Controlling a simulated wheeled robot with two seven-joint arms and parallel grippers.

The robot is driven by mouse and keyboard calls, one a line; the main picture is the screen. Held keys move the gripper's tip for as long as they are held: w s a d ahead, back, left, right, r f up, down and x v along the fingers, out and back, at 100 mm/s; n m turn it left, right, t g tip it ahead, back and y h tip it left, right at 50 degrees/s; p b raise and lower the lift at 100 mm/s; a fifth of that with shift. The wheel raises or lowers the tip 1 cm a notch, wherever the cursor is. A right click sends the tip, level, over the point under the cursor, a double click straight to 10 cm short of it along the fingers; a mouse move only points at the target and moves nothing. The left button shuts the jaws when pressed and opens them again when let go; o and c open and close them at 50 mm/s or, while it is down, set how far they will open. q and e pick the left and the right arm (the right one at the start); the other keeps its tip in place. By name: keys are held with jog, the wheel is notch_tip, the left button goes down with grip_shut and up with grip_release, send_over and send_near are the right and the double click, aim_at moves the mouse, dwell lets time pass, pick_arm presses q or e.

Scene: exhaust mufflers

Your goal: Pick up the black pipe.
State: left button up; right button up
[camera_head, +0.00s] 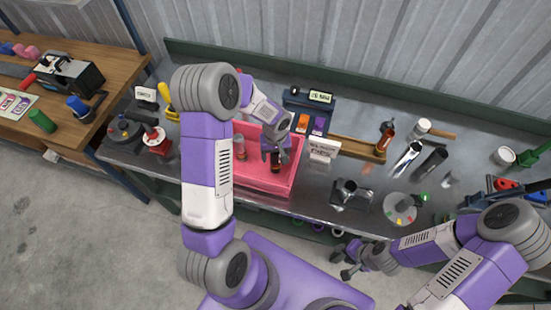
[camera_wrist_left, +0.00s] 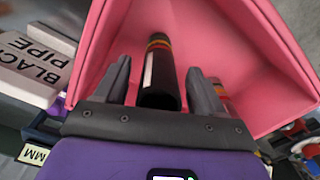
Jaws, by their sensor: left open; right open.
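The black pipe (camera_wrist_left: 160,75) lies in the pink tray (camera_wrist_left: 215,25) and has orange and red bands near its far end and a white strip along its side. My left gripper (camera_wrist_left: 157,68) is open, with one finger on each side of the pipe and a visible gap on both sides. In the head view the left gripper (camera_head: 276,154) is over the right part of the tray, with the dark pipe (camera_head: 275,166) just below it. My right gripper (camera_head: 350,262) is open and empty in front of the bench's front edge.
A white sign reading BLACK PIPE (camera_wrist_left: 38,68) stands outside the tray. Another banded item (camera_head: 240,149) is in the tray's left part. A dark fixture (camera_head: 350,193), a round plate (camera_head: 400,208) and several metal cylinders occupy the bench to the right.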

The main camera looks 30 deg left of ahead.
pick_arm(q)
jog(key=shift+f, duration=0.75)
jog(key=c, duration=1.1)
